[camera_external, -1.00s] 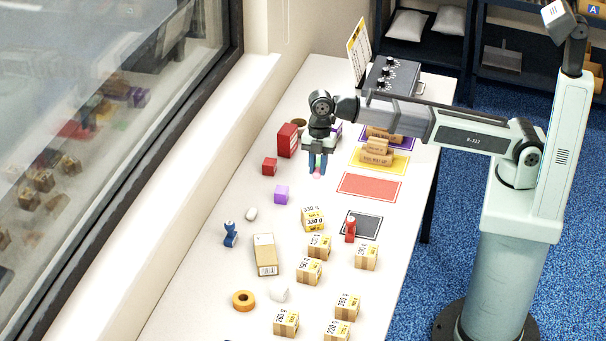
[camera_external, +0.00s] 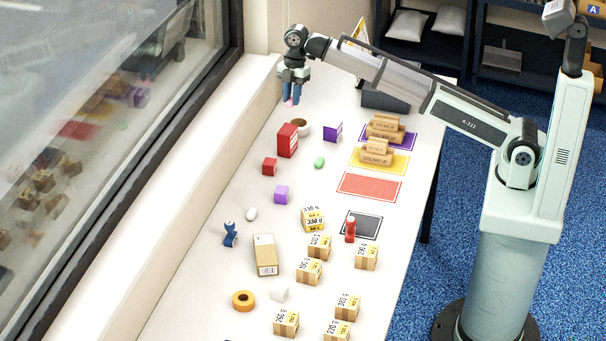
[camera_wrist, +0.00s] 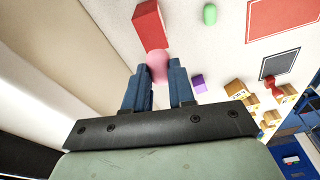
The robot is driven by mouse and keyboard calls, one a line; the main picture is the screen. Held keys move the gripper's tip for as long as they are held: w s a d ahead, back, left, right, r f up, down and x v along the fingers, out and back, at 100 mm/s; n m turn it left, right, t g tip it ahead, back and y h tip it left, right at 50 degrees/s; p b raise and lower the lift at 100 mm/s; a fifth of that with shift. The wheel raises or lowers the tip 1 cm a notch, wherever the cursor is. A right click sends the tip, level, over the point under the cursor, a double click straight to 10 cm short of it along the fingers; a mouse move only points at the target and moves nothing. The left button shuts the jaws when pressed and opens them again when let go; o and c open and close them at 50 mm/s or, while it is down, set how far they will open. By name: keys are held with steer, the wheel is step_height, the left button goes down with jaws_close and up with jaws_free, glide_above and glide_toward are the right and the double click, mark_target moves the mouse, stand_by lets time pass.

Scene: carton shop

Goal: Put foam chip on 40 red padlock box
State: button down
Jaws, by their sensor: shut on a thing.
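My gripper (camera_external: 290,102) is high over the far left part of the table, near the window sill. It is shut on a pink foam chip (camera_wrist: 158,66), which shows between the blue fingertips in the wrist view. A tall red box (camera_external: 288,140) with a white-marked side stands on the table below the gripper; it also shows in the wrist view (camera_wrist: 149,24), just beyond the chip. I cannot read a 40 or make out a padlock on either.
A green chip (camera_external: 320,162) and a purple box (camera_external: 332,131) lie right of the tall red box. A lilac box (camera_external: 281,195), coloured mats (camera_external: 370,187) and several cartons (camera_external: 309,271) occupy the nearer table.

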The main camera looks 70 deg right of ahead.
steer(key=w+r, duration=0.1)
steer(key=w, duration=0.1)
steer(key=n, duration=0.2)
glide_toward(287, 130)
steer(key=shift+w+a+f, duration=0.1)
steer(key=shift+a+f, duration=0.1)
steer(key=shift+f, duration=1.25)
steer(key=shift+w+a+f, duration=0.1)
steer(key=shift+a+f, duration=0.1)
steer(key=shift+f, duration=1.25)
steer(key=shift+f, duration=0.15)
steer(key=c, duration=0.9)
jaws_free()
steer(key=shift+c, duration=0.2)
step_height(287, 130, up, 12)
steer(key=d, duration=0.1)
steer(key=shift+d, duration=0.4)
